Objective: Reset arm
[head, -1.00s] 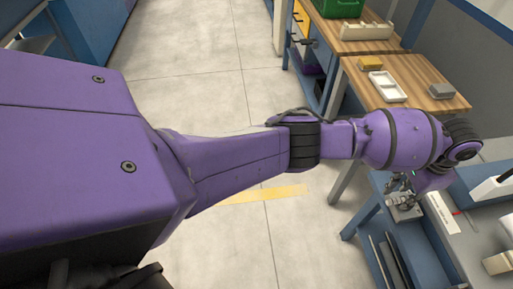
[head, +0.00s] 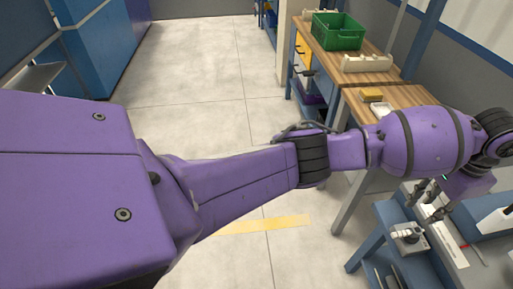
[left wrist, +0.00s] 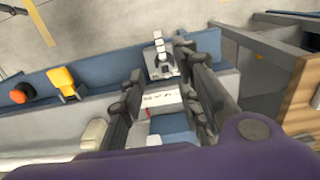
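My left gripper (head: 421,202) is at the right of the head view, above the blue workbench (head: 381,215). Its fingers are spread apart and nothing shows between them; the left wrist view (left wrist: 158,72) shows this too. A small grey fixture (head: 410,238) with light metal parts on it stands on the bench, just below the gripper and apart from it. It also shows beyond the fingertips in the left wrist view (left wrist: 162,62). I cannot tell the single parts on it. My right gripper is not in view.
A wooden table holds a green crate (head: 338,31), a pale rack (head: 366,63) and a yellow block (head: 372,94). The left wrist view shows a yellow object (left wrist: 65,82) and an orange-red knob (left wrist: 20,94) on the bench. The floor in the middle is clear.

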